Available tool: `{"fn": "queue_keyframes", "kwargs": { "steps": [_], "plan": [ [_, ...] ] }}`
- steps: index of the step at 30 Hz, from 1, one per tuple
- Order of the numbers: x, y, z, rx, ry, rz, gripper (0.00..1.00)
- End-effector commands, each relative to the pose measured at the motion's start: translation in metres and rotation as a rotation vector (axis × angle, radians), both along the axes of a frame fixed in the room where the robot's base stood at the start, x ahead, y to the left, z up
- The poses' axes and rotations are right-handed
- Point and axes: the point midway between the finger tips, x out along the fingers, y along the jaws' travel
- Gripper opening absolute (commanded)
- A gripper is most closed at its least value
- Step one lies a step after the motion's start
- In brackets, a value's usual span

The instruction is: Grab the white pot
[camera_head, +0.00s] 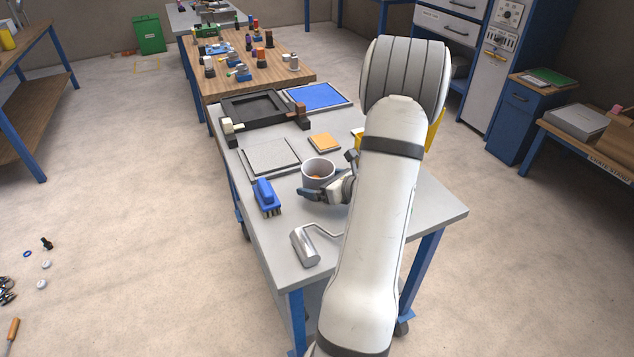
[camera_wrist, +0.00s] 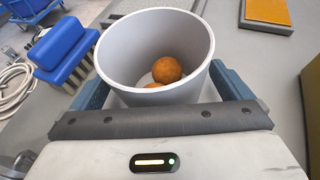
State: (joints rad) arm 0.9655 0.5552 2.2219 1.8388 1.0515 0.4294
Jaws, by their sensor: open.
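The white pot (camera_head: 318,171) stands on the grey table, left of my arm in the head view. It is an open cup shape with orange-brown round pieces inside. In the wrist view the pot (camera_wrist: 150,40) fills the upper middle, upright, with the orange pieces at its bottom. My gripper (camera_head: 325,190) is open, its blue-grey fingers on either side of the pot. In the wrist view my gripper's fingers (camera_wrist: 163,88) reach past the pot's left and right sides. Whether they touch its wall cannot be told.
A blue brush (camera_head: 267,197) stands left of the pot, close to it. A metal roller (camera_head: 305,246) lies nearer the table's front. A grey square plate (camera_head: 270,157) and an orange pad (camera_head: 324,142) lie behind. A black frame (camera_head: 254,107) stands farther back.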

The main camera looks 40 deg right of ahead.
Motion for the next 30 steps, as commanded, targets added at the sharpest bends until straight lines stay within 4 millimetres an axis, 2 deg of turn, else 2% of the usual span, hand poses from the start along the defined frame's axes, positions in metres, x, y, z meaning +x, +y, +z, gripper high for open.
{"fn": "queue_keyframes", "kwargs": {
  "steps": [8, 25, 30],
  "plan": [
    [0.0037, 0.0016, -0.0013, 0.000, 0.001, 0.002, 0.97],
    [0.0039, 0.0023, -0.0011, 0.000, 0.001, 0.005, 0.51],
    [0.0040, 0.0024, -0.0010, 0.000, 0.001, 0.005, 0.50]
  ]
}}
